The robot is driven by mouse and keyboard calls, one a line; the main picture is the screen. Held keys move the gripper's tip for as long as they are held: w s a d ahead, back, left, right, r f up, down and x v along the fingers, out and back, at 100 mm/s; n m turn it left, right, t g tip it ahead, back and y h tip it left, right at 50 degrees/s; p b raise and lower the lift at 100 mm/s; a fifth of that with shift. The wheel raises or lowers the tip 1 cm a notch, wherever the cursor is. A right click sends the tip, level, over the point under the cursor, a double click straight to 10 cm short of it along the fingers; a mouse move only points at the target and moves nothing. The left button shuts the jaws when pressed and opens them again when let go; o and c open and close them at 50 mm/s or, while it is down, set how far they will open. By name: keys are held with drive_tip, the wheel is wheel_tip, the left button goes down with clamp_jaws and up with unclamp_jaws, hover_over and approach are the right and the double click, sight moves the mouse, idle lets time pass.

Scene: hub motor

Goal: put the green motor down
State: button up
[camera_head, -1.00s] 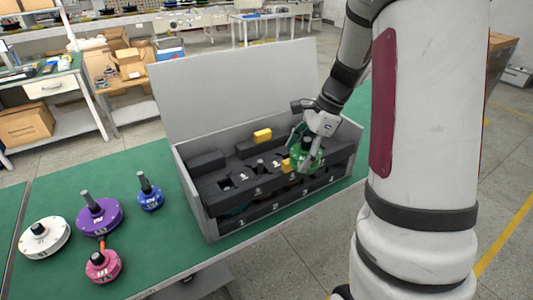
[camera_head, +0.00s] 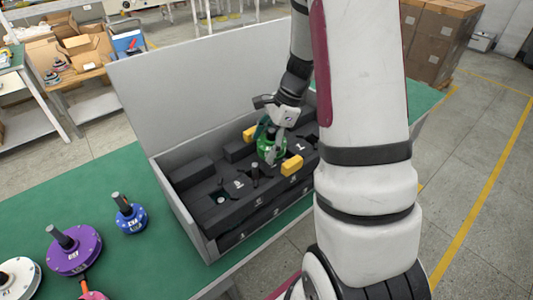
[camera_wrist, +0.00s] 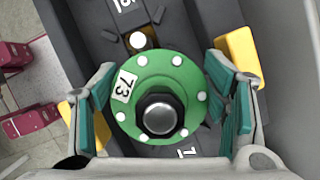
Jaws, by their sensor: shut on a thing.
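The green motor (camera_head: 267,151), a round flange with a dark central shaft, is over the black foam insert inside the grey case (camera_head: 206,247). In the wrist view the motor (camera_wrist: 150,72) faces me, with a white "73" label and several pale bolt heads. My gripper (camera_head: 272,137) is shut on it, with teal finger pads on its left and right sides in the wrist view (camera_wrist: 160,100). The motor is between two yellow blocks (camera_head: 292,165). The slot under it is largely hidden, and I cannot tell whether it touches the foam.
The case's raised lid (camera_head: 190,85) stands behind the insert. Blue (camera_head: 130,217), purple (camera_head: 75,252), white (camera_head: 15,278) and partly cut-off pink motors stand on the green table (camera_head: 165,262), left of the case. The table strip beside the case is clear.

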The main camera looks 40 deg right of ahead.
drive_tip(key=shift+f, duration=1.95)
drive_tip(key=shift+f, duration=0.1)
drive_tip(key=o, duration=1.6)
drive_tip(key=shift+s, duration=0.1)
